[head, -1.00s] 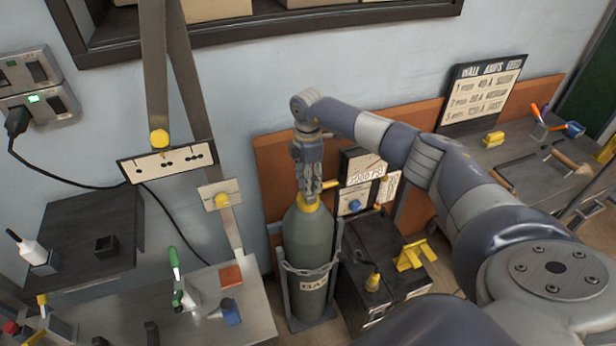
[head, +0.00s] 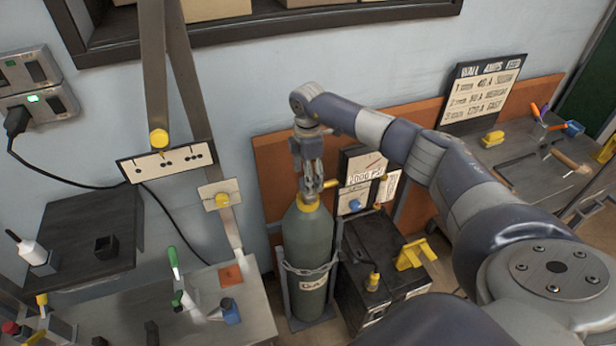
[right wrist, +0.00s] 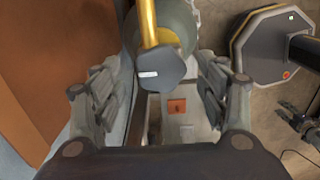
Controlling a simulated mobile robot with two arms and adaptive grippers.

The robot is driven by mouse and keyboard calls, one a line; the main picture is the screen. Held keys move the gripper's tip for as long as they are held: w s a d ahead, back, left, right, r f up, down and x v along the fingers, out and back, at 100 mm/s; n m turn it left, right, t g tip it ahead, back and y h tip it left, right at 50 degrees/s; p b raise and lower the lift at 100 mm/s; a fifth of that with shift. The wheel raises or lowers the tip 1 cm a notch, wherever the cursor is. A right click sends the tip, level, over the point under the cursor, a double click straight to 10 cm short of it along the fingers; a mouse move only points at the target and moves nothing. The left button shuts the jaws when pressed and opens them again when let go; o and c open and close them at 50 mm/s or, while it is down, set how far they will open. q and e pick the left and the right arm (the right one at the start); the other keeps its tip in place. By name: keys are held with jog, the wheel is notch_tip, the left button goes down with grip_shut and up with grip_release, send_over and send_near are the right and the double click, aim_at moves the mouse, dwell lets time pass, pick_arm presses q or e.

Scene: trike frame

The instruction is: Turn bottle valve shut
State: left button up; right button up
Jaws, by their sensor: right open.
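The grey-green gas bottle (head: 308,240) stands upright in a dark holder with a chain (head: 308,268) around it. A yellow collar (head: 307,204) is at its top, and a yellow bar (head: 330,184) points right beside my fingers. My right gripper (head: 311,186) points down over the bottle top and partly hides the valve. In the right wrist view, my open right gripper (right wrist: 160,78) has a dark grey faceted knob (right wrist: 165,64) with a white mark between its fingers, apart from both. A yellow bar (right wrist: 147,20) runs to the knob.
A gauge panel (head: 355,200) and a dark box (head: 383,255) with yellow parts stand right of the bottle. An orange board (head: 270,165) is behind.

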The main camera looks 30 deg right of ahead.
notch_tip(320, 180, up, 11)
dwell(0.3)
jog(key=shift+s+f, duration=0.1)
dwell(0.4)
